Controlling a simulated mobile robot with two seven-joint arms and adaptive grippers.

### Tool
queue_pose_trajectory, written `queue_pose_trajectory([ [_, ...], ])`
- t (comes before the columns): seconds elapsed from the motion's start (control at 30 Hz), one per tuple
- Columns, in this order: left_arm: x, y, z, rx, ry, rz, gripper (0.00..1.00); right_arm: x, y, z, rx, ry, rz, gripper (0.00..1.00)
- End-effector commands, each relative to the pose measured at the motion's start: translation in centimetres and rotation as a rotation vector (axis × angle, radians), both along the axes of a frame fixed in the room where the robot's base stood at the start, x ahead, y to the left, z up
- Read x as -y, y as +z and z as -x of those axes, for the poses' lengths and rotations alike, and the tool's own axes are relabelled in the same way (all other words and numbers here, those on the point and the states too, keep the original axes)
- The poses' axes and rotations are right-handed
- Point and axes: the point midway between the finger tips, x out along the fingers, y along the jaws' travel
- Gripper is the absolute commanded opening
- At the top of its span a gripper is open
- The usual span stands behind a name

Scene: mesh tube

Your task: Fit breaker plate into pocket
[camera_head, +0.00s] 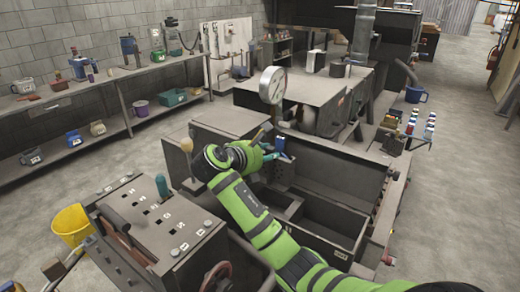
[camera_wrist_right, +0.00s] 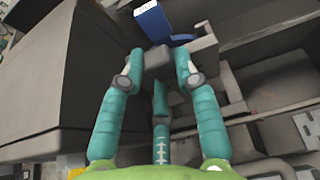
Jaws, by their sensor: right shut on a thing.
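My right gripper (camera_head: 268,152) reaches over the grey machine in the head view. In the right wrist view its teal fingers (camera_wrist_right: 160,62) close in on a small dark grey piece (camera_wrist_right: 158,64) between their tips. I cannot tell from its visible face whether this piece is the breaker plate. A blue part (camera_wrist_right: 153,24) with a pale end stands just beyond the fingertips; it also shows in the head view (camera_head: 280,144). A grey block (camera_head: 281,170) stands below the gripper. I cannot make out the pocket opening. My left gripper is not in view.
A round dial gauge (camera_head: 272,86) rises on a stem close behind the gripper. An open dark trough (camera_head: 318,213) lies to the right, below my arm. A control console (camera_head: 165,232) stands at the left, with a yellow bucket (camera_head: 72,222) beside it.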

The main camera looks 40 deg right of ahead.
Motion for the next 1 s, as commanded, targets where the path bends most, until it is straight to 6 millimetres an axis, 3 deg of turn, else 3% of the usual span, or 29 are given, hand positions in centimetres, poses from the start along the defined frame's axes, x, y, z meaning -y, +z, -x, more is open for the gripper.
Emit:
queue_pose_trajectory([
  [0.47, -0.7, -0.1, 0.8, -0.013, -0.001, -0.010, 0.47, 0.1, 0.1, 0.0, -0.004, -0.001, 0.011, 0.00],
  [1.0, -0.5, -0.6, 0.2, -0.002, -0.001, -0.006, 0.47, 0.1, -3.9, 0.0, -0.005, -0.001, 0.010, 0.00],
])
